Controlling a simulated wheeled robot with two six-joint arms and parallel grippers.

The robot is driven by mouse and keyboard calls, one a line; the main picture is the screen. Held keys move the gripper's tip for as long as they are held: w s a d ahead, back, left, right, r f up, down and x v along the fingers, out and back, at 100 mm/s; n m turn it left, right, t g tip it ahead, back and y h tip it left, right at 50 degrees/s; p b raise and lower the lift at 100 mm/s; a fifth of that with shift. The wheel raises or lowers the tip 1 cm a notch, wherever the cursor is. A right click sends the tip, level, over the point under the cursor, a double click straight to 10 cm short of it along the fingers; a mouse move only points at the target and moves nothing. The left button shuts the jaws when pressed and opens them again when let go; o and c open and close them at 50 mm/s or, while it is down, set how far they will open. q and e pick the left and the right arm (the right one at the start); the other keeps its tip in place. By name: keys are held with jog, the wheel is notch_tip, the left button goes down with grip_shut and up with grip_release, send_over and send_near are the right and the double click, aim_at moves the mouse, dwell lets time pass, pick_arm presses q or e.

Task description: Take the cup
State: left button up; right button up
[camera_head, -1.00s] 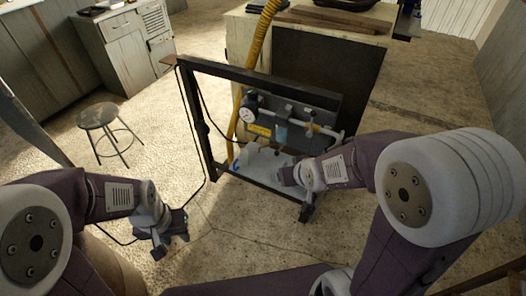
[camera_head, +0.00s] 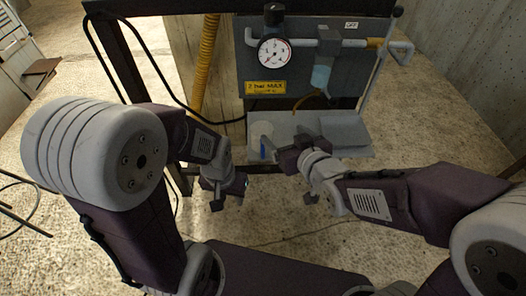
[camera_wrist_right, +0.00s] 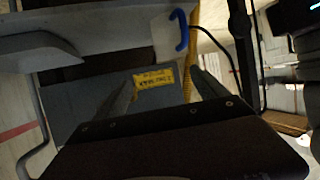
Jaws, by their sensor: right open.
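A pale cup (camera_head: 261,133) with a blue handle (camera_head: 264,149) stands on the grey shelf (camera_head: 352,130) of the rack. In the right wrist view the blue handle (camera_wrist_right: 181,30) shows near the top; the cup's body is hard to make out there. My right gripper (camera_head: 284,157) is just right of the cup and close to it. Its fingers (camera_wrist_right: 160,84) are apart with nothing held between them. My left gripper (camera_head: 228,190) hangs in front of the rack, lower and left of the cup. Its finger opening is not clear.
Above the shelf is a grey panel with a dial gauge (camera_head: 273,52), a yellow label (camera_head: 265,88) and a clear bowl (camera_head: 321,75). The black rack post (camera_head: 117,60), a black cable and a yellow hose (camera_head: 207,55) are at the left. The front floor is clear.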

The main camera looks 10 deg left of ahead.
notch_tip(320, 180, down, 4)
jog(key=s+a+b, duration=0.1)
jog(key=s+b, duration=0.1)
jog(key=b, duration=0.4)
send_near(258, 128)
jog(key=shift+n+g+y, duration=0.3)
jog(key=shift+n+y, duration=0.1)
jog(key=w+a+f, duration=0.1)
jog(key=w, duration=0.1)
jog(key=w+a+f, duration=0.1)
jog(key=f, duration=0.1)
jog(key=shift+w+a+f, duration=0.1)
jog(key=shift+w+f, duration=0.05)
jog(key=shift+w, duration=0.25)
jog(key=shift+w+a, duration=0.2)
jog(key=shift+w, duration=0.05)
pick_arm(q)
notch_tip(258, 128, down, 8)
jog(key=shift+d+r, duration=0.25)
jog(key=shift+d, duration=0.05)
